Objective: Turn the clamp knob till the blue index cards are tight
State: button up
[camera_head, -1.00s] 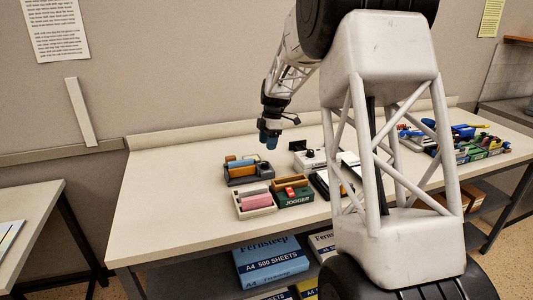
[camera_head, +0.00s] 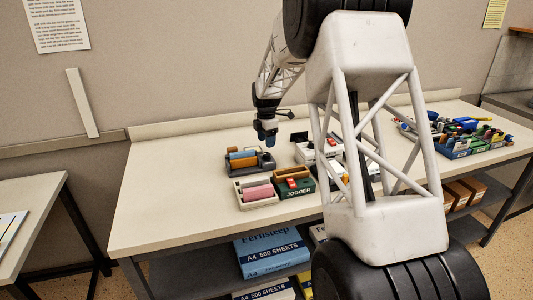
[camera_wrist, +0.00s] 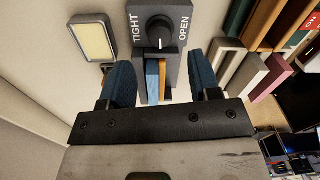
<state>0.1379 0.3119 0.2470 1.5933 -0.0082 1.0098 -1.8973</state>
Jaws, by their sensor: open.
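The clamp (camera_head: 262,168) is a dark grey holder near the table's left part, with blue and orange cards in it. In the wrist view its black knob (camera_wrist: 160,31) sits between the words TIGHT and OPEN, and a white mark points down the picture. The blue index cards (camera_wrist: 152,82) stand beside an orange piece (camera_wrist: 162,74). My gripper (camera_head: 266,137) is above the clamp in the head view. In the wrist view my gripper (camera_wrist: 158,64) is open, one blue-padded finger on each side of the clamp, holding nothing. I cannot tell its height above the knob.
A pale tray with a pink block (camera_head: 258,192) and a green jogger (camera_head: 296,189) stand close in front of the clamp. A white device (camera_head: 304,153) is to its right. A yellow-faced panel (camera_wrist: 95,42) lies beside it. Trays of stationery (camera_head: 458,150) are at far right.

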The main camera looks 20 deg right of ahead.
aim_at(267, 154)
jog(key=shift+s+f, duration=0.1)
jog(key=shift+f, duration=2.95)
jog(key=c, duration=0.9)
